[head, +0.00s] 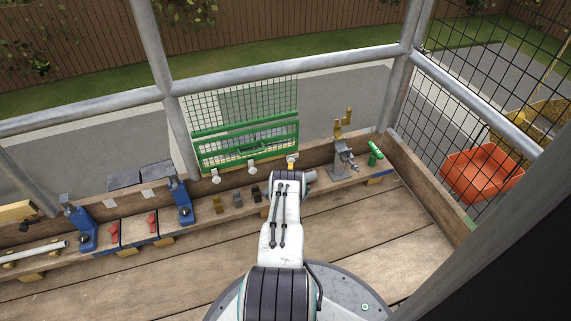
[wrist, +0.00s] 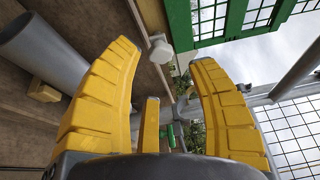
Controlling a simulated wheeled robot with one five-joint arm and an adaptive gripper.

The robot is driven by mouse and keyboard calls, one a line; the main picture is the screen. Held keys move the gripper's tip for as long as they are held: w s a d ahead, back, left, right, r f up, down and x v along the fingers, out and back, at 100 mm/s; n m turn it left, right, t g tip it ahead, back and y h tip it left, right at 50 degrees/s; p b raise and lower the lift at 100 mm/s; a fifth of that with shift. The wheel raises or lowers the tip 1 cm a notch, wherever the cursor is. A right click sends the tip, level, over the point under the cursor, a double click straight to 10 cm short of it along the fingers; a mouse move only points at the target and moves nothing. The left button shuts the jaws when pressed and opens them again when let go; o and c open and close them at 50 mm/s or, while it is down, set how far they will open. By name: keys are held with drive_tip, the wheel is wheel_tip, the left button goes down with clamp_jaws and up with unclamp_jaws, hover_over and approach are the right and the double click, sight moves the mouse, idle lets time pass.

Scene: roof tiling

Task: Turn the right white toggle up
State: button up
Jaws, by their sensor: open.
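White toggles stand in a row along the back board below the green frame: a left one (head: 215,176), a middle one (head: 252,168) and a right one (head: 292,158), partly hidden by my gripper. My gripper (head: 290,166) is at the right one in the head view, its fingertips small there. A white knob (wrist: 160,48) shows near the fingertip gap, apart from both fingers. I cannot tell its tilt.
A green mesh frame (head: 248,145) rises behind the toggles. A grey vise-like tool (head: 344,158) and a green-handled clamp (head: 375,153) stand to the right. Blue clamps (head: 181,200) and red levers (head: 151,221) are left. Small dark blocks (head: 256,195) sit left of my gripper.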

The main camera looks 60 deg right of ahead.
sight(291, 161)
drive_tip(key=b+x, duration=0.2)
drive_tip(key=x, duration=0.3)
drive_tip(key=shift+w+d+f+b, duration=0.1)
drive_tip(key=shift+b, duration=0.25)
drive_tip(key=shift+w+d, duration=0.3)
drive_tip(key=shift+d, duration=0.25)
